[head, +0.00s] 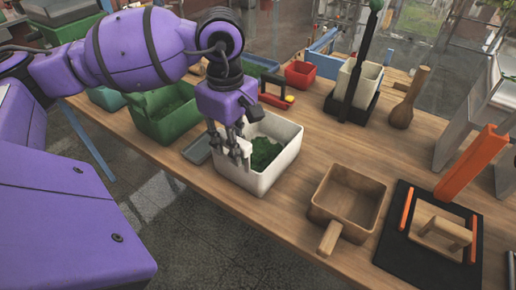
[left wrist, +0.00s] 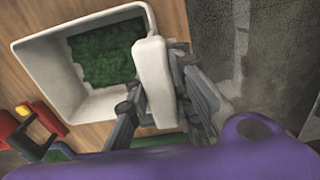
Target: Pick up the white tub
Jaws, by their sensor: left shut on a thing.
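My left gripper (head: 238,155) reaches down from above at the tub's left side. In the left wrist view the tub (left wrist: 45,72) is seen from above. There, the fingers of my left gripper (left wrist: 155,92) lie on either side of a thick white part at the tub's edge and are shut on it. The tub looks level; I cannot tell any gap under it. My right gripper is not in view.
A green bin (head: 165,122) stands left of the tub, with a grey lid-like piece (head: 197,149) between. A wooden scoop box (head: 346,200) and a black-based orange press (head: 425,250) are to the right. A red-handled tool (head: 275,100) lies behind the tub.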

